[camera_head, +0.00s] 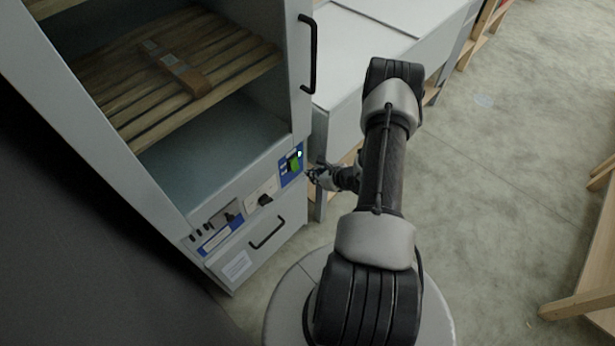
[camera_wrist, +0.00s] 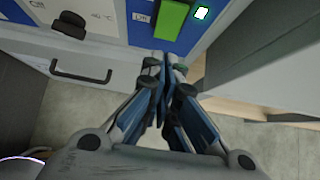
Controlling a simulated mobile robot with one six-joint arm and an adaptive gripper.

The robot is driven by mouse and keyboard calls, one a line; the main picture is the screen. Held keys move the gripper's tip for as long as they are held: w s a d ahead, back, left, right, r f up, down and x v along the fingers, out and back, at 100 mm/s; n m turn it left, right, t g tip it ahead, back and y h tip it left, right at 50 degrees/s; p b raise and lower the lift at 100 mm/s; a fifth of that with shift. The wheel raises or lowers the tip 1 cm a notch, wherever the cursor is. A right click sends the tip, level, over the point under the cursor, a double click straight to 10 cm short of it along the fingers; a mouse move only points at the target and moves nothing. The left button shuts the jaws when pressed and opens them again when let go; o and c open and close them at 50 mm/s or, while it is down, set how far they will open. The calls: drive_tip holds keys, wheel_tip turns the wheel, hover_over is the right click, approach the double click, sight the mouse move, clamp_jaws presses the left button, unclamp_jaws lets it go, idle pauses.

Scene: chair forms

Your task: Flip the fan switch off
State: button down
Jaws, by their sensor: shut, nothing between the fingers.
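The cabinet's control panel (camera_head: 250,193) runs along its front below the open compartment. At its right end a green switch (camera_head: 295,164) sits on a blue plate, beside a small lit white indicator (camera_head: 299,154). In the wrist view the green switch (camera_wrist: 173,27) is at the top, with the lit indicator (camera_wrist: 201,13) to its right and an "Off" label to its left. My gripper (camera_head: 311,173) is at the panel's right end; its closed fingertips (camera_wrist: 165,60) show just below the green switch. I cannot tell whether they touch the panel. Nothing is between the fingers.
A black knob (camera_wrist: 70,24) sits left on the panel, above a drawer with a black handle (camera_head: 267,234). Wooden slats (camera_head: 120,90) with a strapped bundle lie inside the cabinet. A white table (camera_head: 385,30) stands close to the right. Grey floor lies open further right.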

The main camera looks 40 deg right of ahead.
drive_tip(key=w+r+p+v, duration=0.1)
drive_tip(key=p+v, duration=0.1)
drive_tip(key=v, duration=0.5)
drive_tip(key=shift+s+d+r, duration=0.2)
drive_tip(key=shift+s+d, duration=0.05)
